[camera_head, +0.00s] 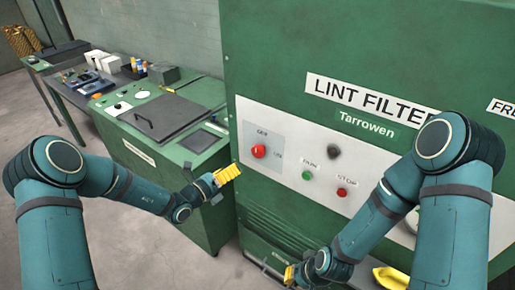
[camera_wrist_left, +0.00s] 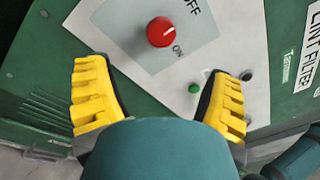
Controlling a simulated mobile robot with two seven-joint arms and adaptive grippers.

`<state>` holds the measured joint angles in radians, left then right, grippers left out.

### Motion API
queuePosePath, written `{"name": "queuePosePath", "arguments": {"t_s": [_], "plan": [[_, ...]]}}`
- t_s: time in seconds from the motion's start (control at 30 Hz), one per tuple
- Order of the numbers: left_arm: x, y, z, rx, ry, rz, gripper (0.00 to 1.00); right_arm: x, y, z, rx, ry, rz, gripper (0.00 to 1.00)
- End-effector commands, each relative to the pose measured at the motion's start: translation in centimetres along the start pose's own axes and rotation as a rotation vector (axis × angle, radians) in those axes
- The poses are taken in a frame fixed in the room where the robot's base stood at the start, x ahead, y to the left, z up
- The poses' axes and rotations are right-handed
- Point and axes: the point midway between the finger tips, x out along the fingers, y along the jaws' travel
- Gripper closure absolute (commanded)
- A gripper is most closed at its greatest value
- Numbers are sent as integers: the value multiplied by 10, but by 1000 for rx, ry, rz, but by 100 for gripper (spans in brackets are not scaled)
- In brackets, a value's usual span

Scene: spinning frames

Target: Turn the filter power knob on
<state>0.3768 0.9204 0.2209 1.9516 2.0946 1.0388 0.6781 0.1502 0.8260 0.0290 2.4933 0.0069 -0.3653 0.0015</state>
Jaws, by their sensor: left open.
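The filter's red power knob (camera_head: 259,151) sits on the white panel (camera_head: 290,135) of the green lint filter cabinet, with the OFF label above it and ON to its lower right. In the left wrist view the knob (camera_wrist_left: 160,32) is ahead of the fingers, near the top, on a grey plate. A small light mark shows on it, but its setting is hard to read. My left gripper (camera_head: 228,174) is open and empty, below and left of the knob, not touching it. It also shows in the left wrist view (camera_wrist_left: 160,72). My right gripper (camera_head: 290,274) is low; its fingers are unclear.
A green button (camera_head: 306,175), a red button (camera_head: 341,192) and a dark knob (camera_head: 334,152) share the panel to the right. A green machine with a grey lid (camera_head: 163,116) stands left of the cabinet. My right arm covers part of the panel's right side.

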Motion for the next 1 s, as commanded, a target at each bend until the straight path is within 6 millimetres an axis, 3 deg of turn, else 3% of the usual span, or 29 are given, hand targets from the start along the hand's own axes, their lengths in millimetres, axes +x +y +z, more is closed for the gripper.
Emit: {"name": "queuePosePath", "arguments": {"t_s": [0.6, 0.8, 1.0], "plan": [[109, -2, -3, 3, 5, -3, 18, -4, -1, 0, 0, 0, -1, 100], [127, -1, -3, 2, 5, -2, 18, -5, -2, 0, 0, 0, -1, 100], [131, -1, -2, 3, 5, -1, 18, -5, -2, 0, 0, 0, -1, 100]]}}
